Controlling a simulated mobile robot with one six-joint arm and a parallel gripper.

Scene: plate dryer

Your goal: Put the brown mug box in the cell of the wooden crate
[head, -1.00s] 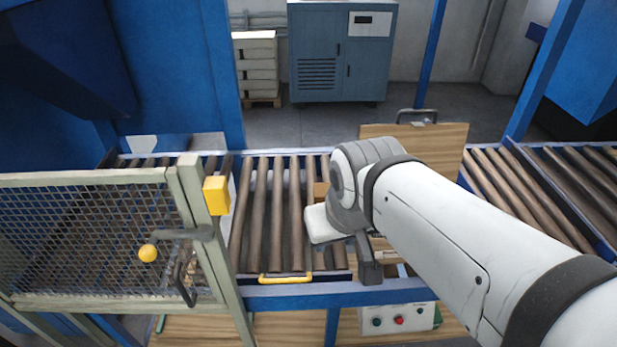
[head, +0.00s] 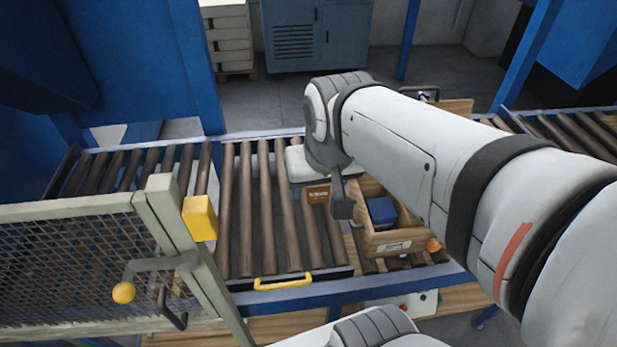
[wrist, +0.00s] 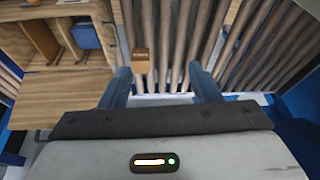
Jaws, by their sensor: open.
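The brown mug box (head: 317,194) is small and sits on the rollers just below my gripper in the head view. In the wrist view the brown mug box (wrist: 141,61) shows beyond my fingertips, nearer the left finger. My gripper (wrist: 160,71) is open and empty, its two blue fingers apart. The wooden crate (head: 398,246) stands to the right of the box, partly covered by my arm. It has a divider and holds a blue box (head: 381,211); the crate (wrist: 104,14) also shows upper left in the wrist view.
A mesh guard gate (head: 80,260) with a yellow block (head: 199,218) stands at the left. A yellow handle (head: 283,282) is on the roller section's front edge. An orange ball-like knob (head: 433,245) is beside the crate. The rollers left of the box are clear.

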